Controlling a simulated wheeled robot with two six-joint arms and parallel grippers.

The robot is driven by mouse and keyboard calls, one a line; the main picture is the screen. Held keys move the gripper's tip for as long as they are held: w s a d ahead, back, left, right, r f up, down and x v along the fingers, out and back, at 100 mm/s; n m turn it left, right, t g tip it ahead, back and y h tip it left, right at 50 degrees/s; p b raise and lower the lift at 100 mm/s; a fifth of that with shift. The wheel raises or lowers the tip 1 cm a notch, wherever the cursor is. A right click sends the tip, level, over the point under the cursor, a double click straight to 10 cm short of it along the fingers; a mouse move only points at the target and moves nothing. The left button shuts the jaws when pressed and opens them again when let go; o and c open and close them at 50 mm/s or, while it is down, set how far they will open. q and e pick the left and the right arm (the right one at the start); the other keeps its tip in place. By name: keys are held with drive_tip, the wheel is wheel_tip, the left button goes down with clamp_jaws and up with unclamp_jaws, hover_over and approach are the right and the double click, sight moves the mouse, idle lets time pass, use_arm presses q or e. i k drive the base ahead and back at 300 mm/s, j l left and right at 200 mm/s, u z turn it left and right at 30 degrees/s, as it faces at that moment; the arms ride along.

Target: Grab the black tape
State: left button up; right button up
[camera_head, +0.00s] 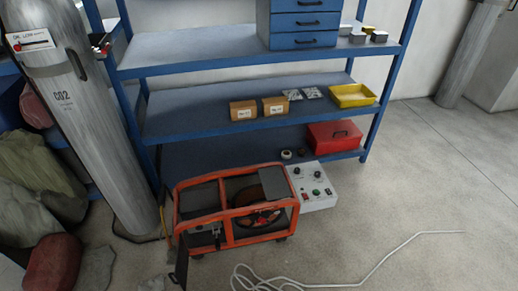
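Two small round items sit on the bottom shelf of the blue rack, just behind the orange-framed machine. One looks like a pale-centred roll with a dark rim (287,154). Beside it is a darker roll (301,153), which may be the black tape. They are too small to tell for sure. Neither of my grippers shows in the head view, so nothing is seen touching these items.
The blue rack (232,123) holds brown boxes (258,108), a yellow tray (352,96) and a red toolbox (334,136). The orange-framed machine (230,228) and a control box (314,187) stand in front. A white cable (400,244) lies on the floor. A CO2 cylinder (85,120) stands left.

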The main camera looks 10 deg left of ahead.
sight(299, 154)
drive_tip(key=i+l+u, duration=0.45)
drive_tip(key=l, duration=0.3)
drive_tip(key=l+u, duration=0.25)
drive_tip(key=l, duration=0.15)
drive_tip(key=i+l+u, duration=0.2)
drive_tip(key=l, duration=0.25)
drive_tip(key=l+u, duration=0.25)
drive_tip(key=l, duration=0.2)
